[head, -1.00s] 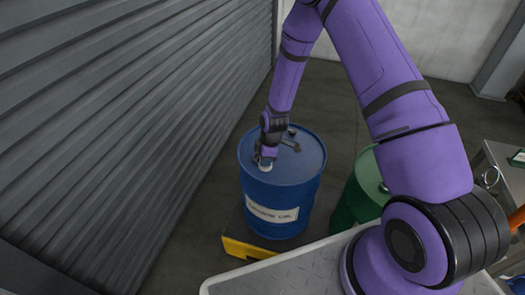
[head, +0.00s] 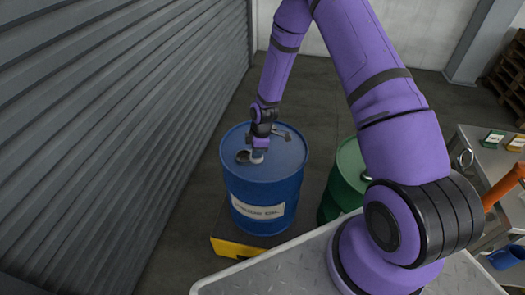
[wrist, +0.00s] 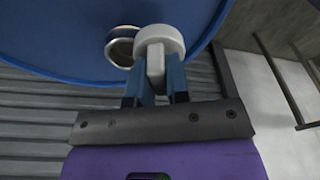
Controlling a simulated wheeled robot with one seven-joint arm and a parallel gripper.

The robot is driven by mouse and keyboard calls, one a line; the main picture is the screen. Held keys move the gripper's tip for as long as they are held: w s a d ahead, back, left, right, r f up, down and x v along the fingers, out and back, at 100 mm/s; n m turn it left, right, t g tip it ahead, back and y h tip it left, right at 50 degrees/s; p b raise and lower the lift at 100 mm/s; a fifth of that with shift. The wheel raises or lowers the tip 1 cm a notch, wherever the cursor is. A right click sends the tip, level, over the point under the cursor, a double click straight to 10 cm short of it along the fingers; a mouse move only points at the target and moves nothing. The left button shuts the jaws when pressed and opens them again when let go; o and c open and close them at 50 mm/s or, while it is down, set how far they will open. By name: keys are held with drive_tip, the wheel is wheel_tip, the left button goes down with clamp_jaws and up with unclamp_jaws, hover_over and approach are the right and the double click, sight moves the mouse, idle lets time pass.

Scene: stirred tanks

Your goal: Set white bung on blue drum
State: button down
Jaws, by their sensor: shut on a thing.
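The blue drum (head: 262,190) stands upright with a label on its side; its blue top also fills much of the wrist view (wrist: 60,30). A round opening with a metallic rim (wrist: 121,46) shows in the drum top, and as a dark spot (head: 243,157) in the head view. The white bung (wrist: 160,38) is round with a grip tab. My gripper (wrist: 155,78) is shut on that tab. In the head view my gripper (head: 259,150) holds the bung (head: 257,157) over the drum top, just right of the opening. I cannot tell whether the bung touches the top.
A green drum (head: 345,180) stands close on the right. A ribbed grey shutter wall (head: 120,120) runs along the left. A yellow-edged platform (head: 236,248) is under the blue drum. A table (head: 475,150) with small items stands at far right.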

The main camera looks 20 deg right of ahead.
drive_tip(key=w+d, duration=0.2)
drive_tip(key=w, duration=0.1)
drive_tip(key=w+d, duration=0.1)
drive_tip(key=shift+w+r, duration=0.15)
drive_tip(key=shift+w, duration=0.1)
approach(248, 126)
drive_tip(key=s+a, duration=0.1)
drive_tip(key=s+a+f, duration=0.2)
drive_tip(key=s, duration=0.1)
drive_tip(key=shift+s+f, duration=0.15)
drive_tip(key=shift+f, duration=1.75)
drive_tip(key=shift+f, duration=0.15)
drive_tip(key=c, duration=1.1)
unclamp_jaws()
